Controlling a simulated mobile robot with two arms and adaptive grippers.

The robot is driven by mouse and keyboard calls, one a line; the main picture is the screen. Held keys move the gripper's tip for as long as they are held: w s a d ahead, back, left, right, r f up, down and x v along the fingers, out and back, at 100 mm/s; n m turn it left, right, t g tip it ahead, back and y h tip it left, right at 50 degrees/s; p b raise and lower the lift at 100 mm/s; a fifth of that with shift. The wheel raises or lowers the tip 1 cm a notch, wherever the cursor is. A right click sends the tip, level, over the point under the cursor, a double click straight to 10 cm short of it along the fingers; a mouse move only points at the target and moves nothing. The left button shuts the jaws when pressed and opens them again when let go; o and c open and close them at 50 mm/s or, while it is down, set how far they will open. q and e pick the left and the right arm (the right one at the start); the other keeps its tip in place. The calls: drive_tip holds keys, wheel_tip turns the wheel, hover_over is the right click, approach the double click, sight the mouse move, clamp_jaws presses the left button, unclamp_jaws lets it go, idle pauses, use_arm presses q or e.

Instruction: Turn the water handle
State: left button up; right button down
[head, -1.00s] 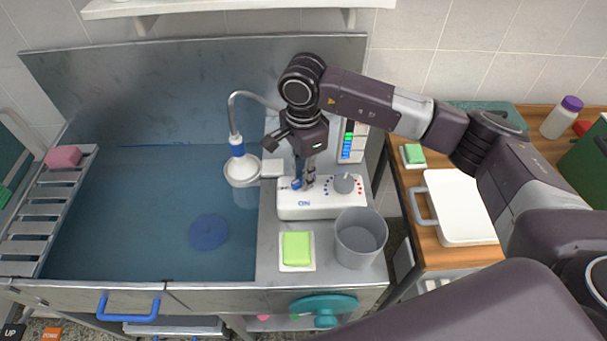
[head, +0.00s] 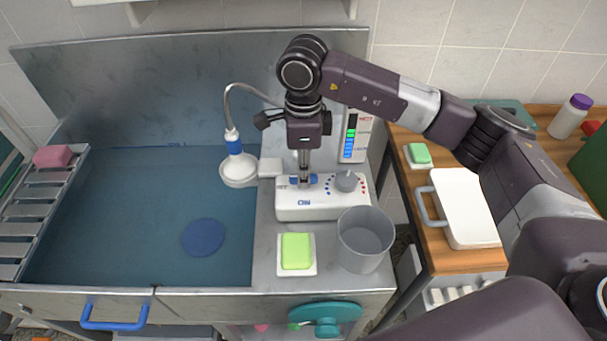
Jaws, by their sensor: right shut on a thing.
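The water unit (head: 322,207) is a white box on the steel ledge right of the basin, with a grey round knob (head: 347,181) on its right part. A small blue handle (head: 311,182) is on the unit's left part, mostly hidden by the fingers. My right gripper (head: 303,180) points down over it and is shut on it. The shower head (head: 238,168), white with a blue collar, hangs over the basin on a curved pipe. My left gripper is not in view.
The blue-grey basin (head: 120,220) holds a blue disc (head: 204,238). A green sponge (head: 296,251) and a grey cup (head: 365,240) stand in front of the unit. A level display (head: 354,137) stands behind it. A white-lidded box (head: 464,205) sits on the wooden table at right.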

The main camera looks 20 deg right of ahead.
drive_tip(key=shift+r, duration=0.1)
idle(0.3)
drive_tip(key=c, duration=1.8)
unclamp_jaws()
drive_tip(key=shift+c, duration=0.2)
wheel_tip(320, 180, up, 12)
